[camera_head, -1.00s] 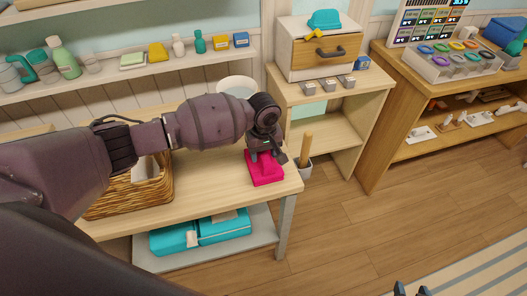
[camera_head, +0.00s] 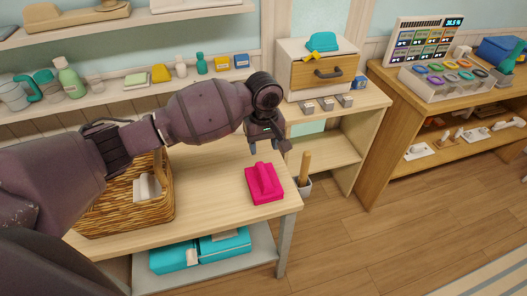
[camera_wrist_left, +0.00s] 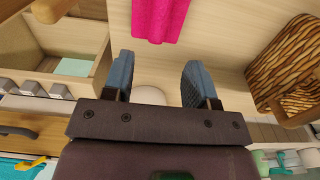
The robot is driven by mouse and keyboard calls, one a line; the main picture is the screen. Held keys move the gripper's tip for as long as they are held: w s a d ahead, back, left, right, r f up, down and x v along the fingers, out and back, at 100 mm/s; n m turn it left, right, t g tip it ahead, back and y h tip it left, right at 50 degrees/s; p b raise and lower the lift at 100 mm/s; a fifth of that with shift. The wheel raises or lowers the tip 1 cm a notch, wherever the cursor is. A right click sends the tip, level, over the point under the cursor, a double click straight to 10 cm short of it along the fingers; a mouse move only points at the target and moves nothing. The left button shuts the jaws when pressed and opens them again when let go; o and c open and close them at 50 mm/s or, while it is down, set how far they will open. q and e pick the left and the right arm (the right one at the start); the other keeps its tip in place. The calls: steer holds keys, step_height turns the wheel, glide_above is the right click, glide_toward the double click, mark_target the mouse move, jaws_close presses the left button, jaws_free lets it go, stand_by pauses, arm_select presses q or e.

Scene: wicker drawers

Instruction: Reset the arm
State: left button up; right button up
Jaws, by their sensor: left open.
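My left gripper (camera_head: 267,147) is above the right part of the wooden table (camera_head: 215,200), open and empty. In the left wrist view its two blue-grey fingers (camera_wrist_left: 157,80) stand apart with nothing between them. A bright pink object with a raised ridge (camera_head: 264,184) lies on the table below and apart from the fingers; it also shows at the top of the left wrist view (camera_wrist_left: 160,18). My left arm reaches across the table from the left. My right gripper is not in view.
A wicker basket (camera_head: 125,208) stands on the table's left. Teal boxes (camera_head: 200,250) lie on the lower shelf. A drawer cabinet (camera_head: 318,70) stands on a small shelf unit at the back right. A pot with a wooden handle (camera_head: 304,180) is beside the table. The floor at right is clear.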

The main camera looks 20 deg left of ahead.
arm_select(q)
steer(key=shift+r, duration=0.25)
stand_by(0.4)
